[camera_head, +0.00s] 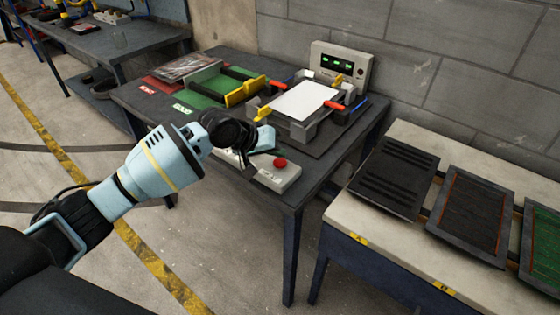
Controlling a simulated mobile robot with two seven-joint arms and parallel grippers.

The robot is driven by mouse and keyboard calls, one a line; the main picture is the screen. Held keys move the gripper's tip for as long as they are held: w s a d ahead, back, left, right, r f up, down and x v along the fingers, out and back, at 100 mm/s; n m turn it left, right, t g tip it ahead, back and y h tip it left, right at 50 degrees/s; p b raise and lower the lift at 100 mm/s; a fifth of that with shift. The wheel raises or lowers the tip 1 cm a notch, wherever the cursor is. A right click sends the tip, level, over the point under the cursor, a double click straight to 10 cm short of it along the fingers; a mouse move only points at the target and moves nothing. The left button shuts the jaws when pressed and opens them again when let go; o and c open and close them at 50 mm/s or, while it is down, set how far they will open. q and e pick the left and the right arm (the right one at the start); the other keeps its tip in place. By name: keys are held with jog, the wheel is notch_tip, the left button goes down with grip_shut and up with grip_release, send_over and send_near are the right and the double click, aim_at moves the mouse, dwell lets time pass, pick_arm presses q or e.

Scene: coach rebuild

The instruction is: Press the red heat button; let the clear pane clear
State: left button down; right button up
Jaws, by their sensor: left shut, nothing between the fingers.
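The red button (280,163) sits on the right end of a low pale control box (284,178) at the front of the dark table. My left gripper (266,146) is shut and empty. In the picture it is just up and left of the red button, and I cannot tell its height above the box. It hides the middle of the box. The pane (300,101) lies in a grey fixture with red-handled clamps and looks white and opaque. My right gripper is not in view.
A grey unit (342,64) with green displays stands behind the fixture. A green tray (222,86) and a red tray (176,73) lie left of it. A pale table (400,225) at the right holds several dark and green panels. Floor shows between the tables.

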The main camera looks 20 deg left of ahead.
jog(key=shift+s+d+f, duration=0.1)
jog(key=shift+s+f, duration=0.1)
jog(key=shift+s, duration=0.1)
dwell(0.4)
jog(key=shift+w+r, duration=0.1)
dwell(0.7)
pick_arm(q)
jog(key=shift+f, duration=0.15)
jog(key=shift+f, duration=0.25)
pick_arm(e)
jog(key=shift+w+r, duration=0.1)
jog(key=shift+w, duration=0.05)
